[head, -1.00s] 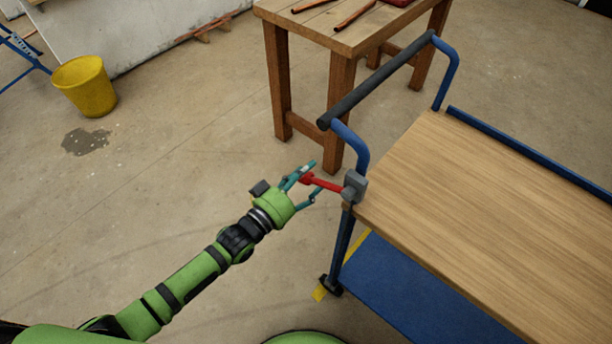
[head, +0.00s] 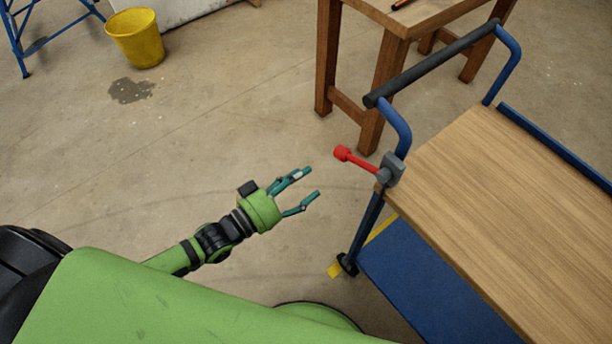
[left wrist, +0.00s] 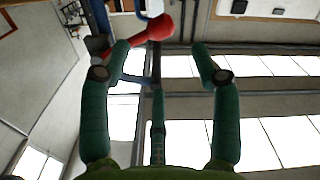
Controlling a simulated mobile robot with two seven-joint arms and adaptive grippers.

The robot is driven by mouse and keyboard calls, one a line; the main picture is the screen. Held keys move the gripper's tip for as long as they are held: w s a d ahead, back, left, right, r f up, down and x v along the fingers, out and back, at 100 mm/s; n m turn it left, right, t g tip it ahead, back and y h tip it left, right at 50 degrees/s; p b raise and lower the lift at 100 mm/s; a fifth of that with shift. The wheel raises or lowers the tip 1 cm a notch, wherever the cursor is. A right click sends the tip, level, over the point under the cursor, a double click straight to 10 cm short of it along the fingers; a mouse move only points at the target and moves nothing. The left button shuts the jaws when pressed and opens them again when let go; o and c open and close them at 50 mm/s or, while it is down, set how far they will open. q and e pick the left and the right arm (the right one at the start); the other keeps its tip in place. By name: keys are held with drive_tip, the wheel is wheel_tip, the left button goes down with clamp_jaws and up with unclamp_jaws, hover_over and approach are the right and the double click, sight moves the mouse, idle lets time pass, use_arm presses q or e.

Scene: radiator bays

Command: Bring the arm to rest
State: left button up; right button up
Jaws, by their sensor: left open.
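My left gripper (head: 312,182) is open and empty, with its teal fingers spread. It points toward the cart and is a little left of the red lever (head: 358,160), with a clear gap between them. The lever sticks out from a grey block (head: 390,169) on the cart's corner, and its knob points up and left. In the left wrist view the red lever (left wrist: 152,32) shows beyond the fingers (left wrist: 165,60), near the top. My right gripper is not in these views.
The cart's wooden top (head: 490,200) fills the right side, with a blue handle frame and dark grip (head: 430,65). A wooden table (head: 395,40) stands behind it. A yellow bucket (head: 137,40) and a blue stand (head: 18,35) are far left. The floor between is clear, with a dark stain.

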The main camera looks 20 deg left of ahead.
use_arm(q)
drive_tip(key=shift+f, duration=0.1)
idle(0.3)
drive_tip(key=s+a+f+g+y, duration=0.2)
drive_tip(key=a+f+y, duration=0.1)
drive_tip(key=f, duration=0.6)
drive_tip(key=s+a+f+g+y, duration=0.15)
drive_tip(key=a+f, duration=0.25)
drive_tip(key=f, duration=0.4)
drive_tip(key=s+a+f+g+y, duration=0.1)
drive_tip(key=s+a+f+y, duration=0.15)
drive_tip(key=f, duration=0.65)
drive_tip(key=s+f+g+y, duration=0.1)
drive_tip(key=s+f+g, duration=0.2)
drive_tip(key=s, duration=0.6)
drive_tip(key=s+a+f+g+y, duration=0.1)
drive_tip(key=s+f+g, duration=0.2)
drive_tip(key=s+f, duration=0.4)
drive_tip(key=s+f+g+y, duration=0.1)
drive_tip(key=s+f+g, duration=0.2)
drive_tip(key=s, duration=0.8)
wheel_tip(320, 180, down, 3)
drive_tip(key=shift+a+r+y, duration=0.2)
drive_tip(key=shift+y, duration=0.1)
drive_tip(key=shift+w, duration=0.1)
drive_tip(key=c, duration=0.5)
drive_tip(key=shift+w+d+m, duration=0.1)
drive_tip(key=shift+w+m, duration=0.05)
drive_tip(key=shift+m, duration=0.15)
